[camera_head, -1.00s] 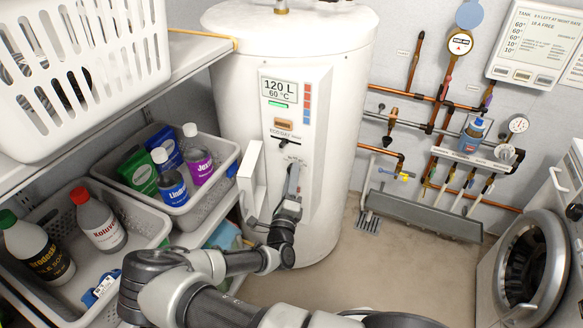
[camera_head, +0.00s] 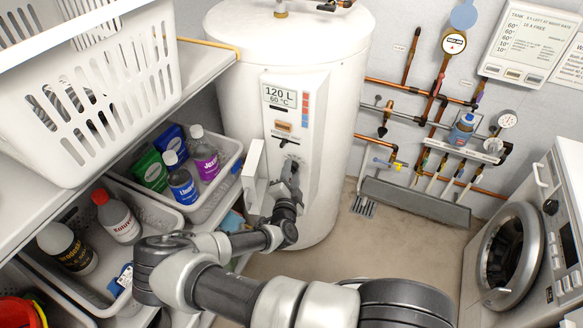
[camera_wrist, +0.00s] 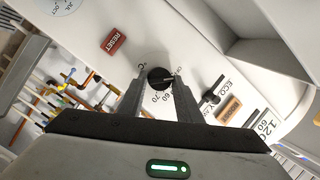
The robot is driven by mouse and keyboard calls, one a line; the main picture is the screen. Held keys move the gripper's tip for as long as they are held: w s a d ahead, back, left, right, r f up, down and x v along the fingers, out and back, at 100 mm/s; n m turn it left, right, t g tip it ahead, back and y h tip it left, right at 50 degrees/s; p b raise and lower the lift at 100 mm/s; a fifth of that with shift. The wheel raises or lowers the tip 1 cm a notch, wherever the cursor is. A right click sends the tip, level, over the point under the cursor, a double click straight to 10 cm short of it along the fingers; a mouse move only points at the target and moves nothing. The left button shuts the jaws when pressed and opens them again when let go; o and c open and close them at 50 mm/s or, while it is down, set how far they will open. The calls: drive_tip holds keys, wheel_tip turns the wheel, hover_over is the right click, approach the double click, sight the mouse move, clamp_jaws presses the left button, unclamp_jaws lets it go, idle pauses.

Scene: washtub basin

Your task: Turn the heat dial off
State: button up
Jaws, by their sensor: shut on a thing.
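The heat dial is a small round black knob (camera_wrist: 158,78) on a white scale marked 60, 70 and °C, in the wrist view. My gripper (camera_wrist: 158,80) has one finger on each side of the knob and is shut on it. In the head view, my gripper (camera_head: 289,168) reaches the front panel of the white water heater (camera_head: 290,45) and hides most of the dial. The heater's display (camera_head: 279,97) reads 120 L and 60 °C.
A red RESET button (camera_wrist: 114,40) and a black slider (camera_wrist: 212,96) are near the dial. A panel door (camera_head: 254,175) stands open left of my gripper. Shelves with a white basket (camera_head: 95,110) are at left. A washing machine (camera_head: 545,235) is at right.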

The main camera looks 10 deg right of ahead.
drive_tip(key=shift+n+g+p, duration=0.5)
drive_tip(key=shift+n+p, duration=0.05)
drive_tip(key=shift+n, duration=0.45)
drive_tip(key=shift+d, duration=0.1)
drive_tip(key=o, duration=1)
drive_tip(key=v, duration=1.7)
drive_tip(key=shift+s+a+r, duration=0.15)
drive_tip(key=shift+a, duration=0.1)
